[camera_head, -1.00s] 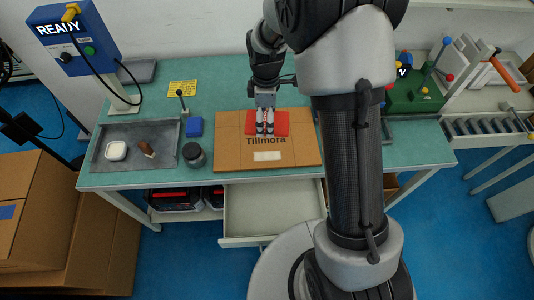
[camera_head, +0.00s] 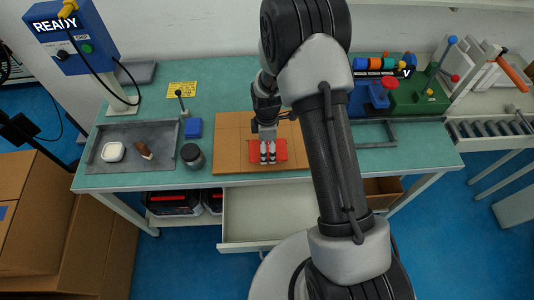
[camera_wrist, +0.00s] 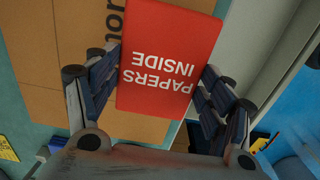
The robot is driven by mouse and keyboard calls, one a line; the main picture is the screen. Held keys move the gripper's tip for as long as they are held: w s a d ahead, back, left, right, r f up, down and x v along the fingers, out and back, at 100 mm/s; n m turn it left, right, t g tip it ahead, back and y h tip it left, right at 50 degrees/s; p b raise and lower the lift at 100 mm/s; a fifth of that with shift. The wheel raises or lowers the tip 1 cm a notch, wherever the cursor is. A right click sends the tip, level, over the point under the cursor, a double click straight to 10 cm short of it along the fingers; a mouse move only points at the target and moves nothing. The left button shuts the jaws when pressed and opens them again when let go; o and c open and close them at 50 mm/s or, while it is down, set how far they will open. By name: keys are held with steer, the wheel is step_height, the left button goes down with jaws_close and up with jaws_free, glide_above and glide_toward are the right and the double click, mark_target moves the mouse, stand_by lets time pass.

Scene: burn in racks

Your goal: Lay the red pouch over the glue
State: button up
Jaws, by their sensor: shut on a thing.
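The red pouch (camera_head: 281,149) lies flat between the fingers of my gripper (camera_head: 268,160), over the front part of a brown cardboard box (camera_head: 228,150). In the wrist view the pouch (camera_wrist: 170,40) reads "PAPERS INSIDE", and the fingers of my gripper (camera_wrist: 160,78) are shut on its two side edges. I cannot tell whether the pouch touches the box top. No glue shows now; the pale patch on the box's front part is hidden behind the pouch and gripper. The box's printed name is mostly covered.
To the left are a dark jar (camera_head: 192,155), a blue block (camera_head: 193,127) and a grey tray (camera_head: 105,137) with a white item and a brown item. An open drawer (camera_head: 262,215) juts out below the table front. A green fixture (camera_head: 415,95) stands right.

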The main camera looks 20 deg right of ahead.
steer(key=shift+f+b, duration=0.45)
steer(key=shift+f, duration=1.55)
steer(key=shift+f, duration=0.1)
steer(key=shift+f, duration=0.15)
steer(key=o, duration=1.1)
steer(key=shift+c, duration=0.2)
